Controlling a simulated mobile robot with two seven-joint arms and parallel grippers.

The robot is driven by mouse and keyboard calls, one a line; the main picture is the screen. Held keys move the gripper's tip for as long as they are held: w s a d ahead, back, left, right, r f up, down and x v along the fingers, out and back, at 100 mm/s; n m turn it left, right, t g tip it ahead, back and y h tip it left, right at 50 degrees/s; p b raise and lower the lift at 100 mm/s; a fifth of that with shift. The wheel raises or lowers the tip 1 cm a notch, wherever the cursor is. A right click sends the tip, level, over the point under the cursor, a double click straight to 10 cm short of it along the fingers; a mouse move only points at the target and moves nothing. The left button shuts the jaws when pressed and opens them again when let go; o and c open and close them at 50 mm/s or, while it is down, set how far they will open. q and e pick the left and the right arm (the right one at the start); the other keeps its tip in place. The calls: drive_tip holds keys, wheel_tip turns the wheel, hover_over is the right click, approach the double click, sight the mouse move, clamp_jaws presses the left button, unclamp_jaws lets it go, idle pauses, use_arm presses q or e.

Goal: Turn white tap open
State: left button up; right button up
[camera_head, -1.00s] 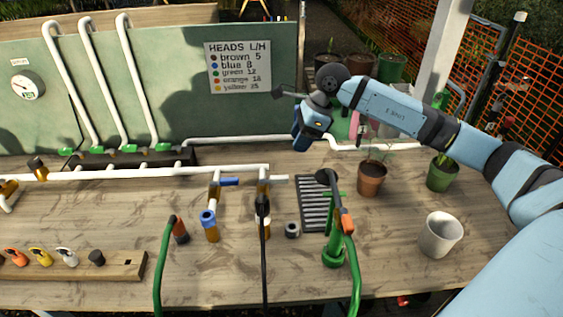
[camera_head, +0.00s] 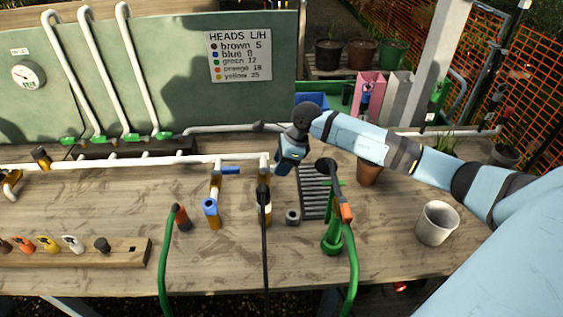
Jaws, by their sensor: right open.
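The white tap (camera_head: 265,169) sits at the right end of the white pipe, on an upright branch with a black hose. Its white lever, pointing right, is mostly hidden behind my right gripper (camera_head: 281,172). My right gripper is open, with its jaws pointing down close to the right side of the tap. I cannot tell whether it touches the lever. A blue-levered tap (camera_head: 228,170) stands on the branch to the left, its lever pointing right. My left gripper is not in view.
A dark grate (camera_head: 312,198) and a green stand with a hose (camera_head: 332,235) are right of the tap. A white pot (camera_head: 437,223) and a terracotta pot (camera_head: 368,174) stand further right. A wooden rack (camera_head: 125,253) holds several hose heads at front left.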

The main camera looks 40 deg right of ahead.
drive_tip(key=shift+f, duration=0.15)
clamp_jaws()
